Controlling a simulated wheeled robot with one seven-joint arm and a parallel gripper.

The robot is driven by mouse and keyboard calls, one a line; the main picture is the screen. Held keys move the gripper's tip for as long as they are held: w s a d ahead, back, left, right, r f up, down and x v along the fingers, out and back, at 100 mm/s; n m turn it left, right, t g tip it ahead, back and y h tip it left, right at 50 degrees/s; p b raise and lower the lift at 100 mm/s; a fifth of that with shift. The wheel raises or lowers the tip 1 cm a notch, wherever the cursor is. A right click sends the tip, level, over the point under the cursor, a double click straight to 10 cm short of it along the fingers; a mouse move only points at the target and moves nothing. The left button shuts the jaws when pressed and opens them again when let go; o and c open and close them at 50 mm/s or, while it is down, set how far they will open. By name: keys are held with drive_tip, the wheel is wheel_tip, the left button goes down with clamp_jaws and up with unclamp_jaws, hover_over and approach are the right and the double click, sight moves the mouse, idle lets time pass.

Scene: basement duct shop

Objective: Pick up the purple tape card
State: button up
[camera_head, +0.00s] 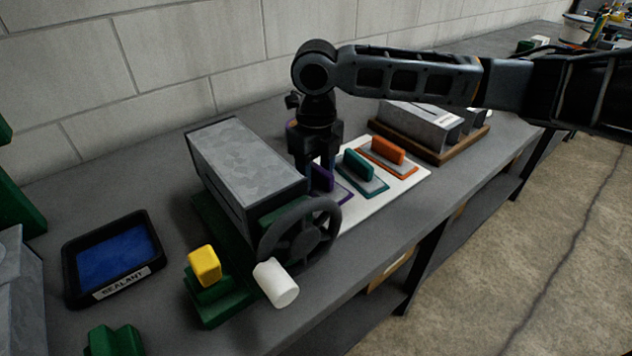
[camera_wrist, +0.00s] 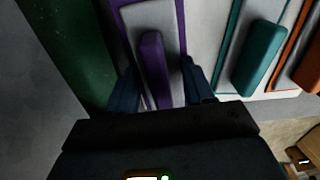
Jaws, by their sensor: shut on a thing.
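The purple tape card (camera_head: 322,180) lies at the left end of a row of cards on a white board, partly hidden by my gripper. In the wrist view the purple card (camera_wrist: 155,70) shows its purple border, grey face and raised purple handle. My gripper (camera_head: 314,172) points down over it from above. In the wrist view my gripper's fingers (camera_wrist: 160,90) stand on either side of the handle and are shut on the card. The card appears to be still at board level; I cannot tell whether it is lifted.
A teal card (camera_head: 360,170) and an orange card (camera_head: 387,152) lie to the right on the white board (camera_head: 418,178). A grey metal box machine with a handwheel (camera_head: 300,236) stands close on the left. A sealant tray (camera_head: 115,257) is far left. A wooden rack (camera_head: 440,152) stands behind right.

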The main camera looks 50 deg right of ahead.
drive_tip(key=s+d+r, duration=0.1)
drive_tip(key=d+r, duration=0.1)
drive_tip(key=d, duration=0.1)
drive_tip(key=s+d+r+b, duration=0.1)
drive_tip(key=d+r, duration=0.2)
drive_tip(key=d, duration=0.1)
drive_tip(key=s+d+r+b, duration=0.1)
drive_tip(key=d+r, duration=0.2)
drive_tip(key=d, duration=0.1)
drive_tip(key=shift+s+d, duration=0.1)
drive_tip(key=shift+s, duration=0.1)
drive_tip(key=o, duration=0.5)
drive_tip(key=c, duration=0.4)
drive_tip(key=shift+d, duration=0.1)
